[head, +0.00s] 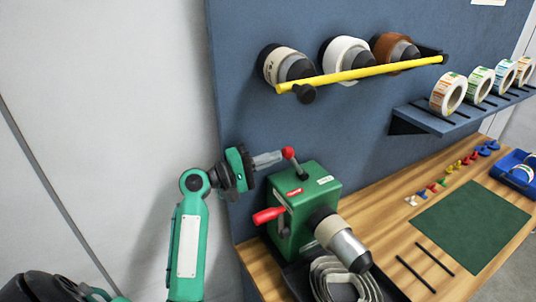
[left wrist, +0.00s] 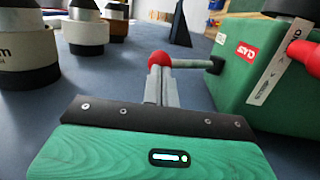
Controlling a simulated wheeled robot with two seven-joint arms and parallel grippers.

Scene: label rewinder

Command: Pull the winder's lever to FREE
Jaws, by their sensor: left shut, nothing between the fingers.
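The green winder (head: 308,190) stands on the wooden bench against the blue panel. A grey lever rod with a red ball knob (head: 288,153) rises from its top, leaning left in the head view. The knob (left wrist: 159,60) and the winder (left wrist: 240,85) also show in the left wrist view. My right gripper is not in view.
A yellow bar (head: 360,75) crosses in front of several rolls on the panel. A shelf (head: 440,122) at right holds label rolls. The winder's spindle (head: 342,240) juts forward above a coiled strip (head: 340,280). A green mat (head: 470,225) lies at right.

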